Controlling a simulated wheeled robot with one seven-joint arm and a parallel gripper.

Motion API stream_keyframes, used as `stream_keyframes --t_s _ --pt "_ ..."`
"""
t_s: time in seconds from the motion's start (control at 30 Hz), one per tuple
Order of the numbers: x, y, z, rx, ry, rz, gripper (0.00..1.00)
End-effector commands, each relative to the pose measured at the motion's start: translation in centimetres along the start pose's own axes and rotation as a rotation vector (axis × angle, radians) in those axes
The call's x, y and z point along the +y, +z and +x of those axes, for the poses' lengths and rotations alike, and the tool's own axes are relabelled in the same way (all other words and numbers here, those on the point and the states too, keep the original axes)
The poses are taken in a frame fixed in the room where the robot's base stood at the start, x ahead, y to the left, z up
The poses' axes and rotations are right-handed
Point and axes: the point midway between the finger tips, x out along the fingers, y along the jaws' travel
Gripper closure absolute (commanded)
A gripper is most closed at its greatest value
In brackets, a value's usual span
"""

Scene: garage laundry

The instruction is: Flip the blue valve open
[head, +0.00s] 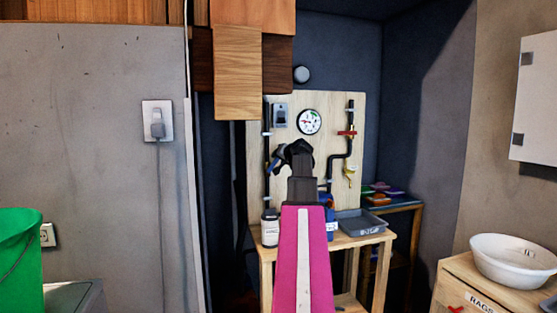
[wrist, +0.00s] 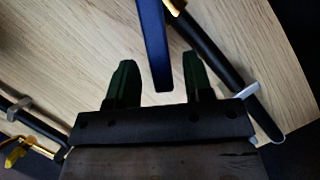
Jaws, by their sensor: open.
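The blue valve lever (wrist: 152,45) shows in the wrist view as a long flat blue bar coming down from the top edge. Its lower end lies between the two dark green fingers of my gripper (wrist: 159,62), with a gap visible on each side. My gripper is open. The lever's pivot is out of the picture at the top. In the head view my gripper (head: 290,155) is in front of the left part of the wooden panel (head: 312,183), close to the left black pipe (head: 266,125).
The panel also carries a gauge (head: 309,121), a red-handled valve (head: 347,133) and a yellow valve (head: 349,176). A bench (head: 375,238) below holds a grey tray (head: 360,222) and a white container (head: 270,228). A black pipe (wrist: 215,60) runs right of the fingers.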

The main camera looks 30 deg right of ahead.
Motion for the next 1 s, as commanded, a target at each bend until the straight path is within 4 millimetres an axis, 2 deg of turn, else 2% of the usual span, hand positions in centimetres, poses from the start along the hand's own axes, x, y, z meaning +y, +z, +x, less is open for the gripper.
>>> stream_keyframes --t_s 0.3,0.5,0.67,1.0 --pt "-0.1 0.2 -6.2 0.002 0.000 -0.001 0.53" --pt "0.0 0.1 -8.6 0.001 0.001 -0.001 0.53" --pt "0.0 0.1 -9.4 0.000 0.000 -0.001 0.53" --pt "0.0 0.0 -9.4 0.000 0.000 -0.001 0.53"
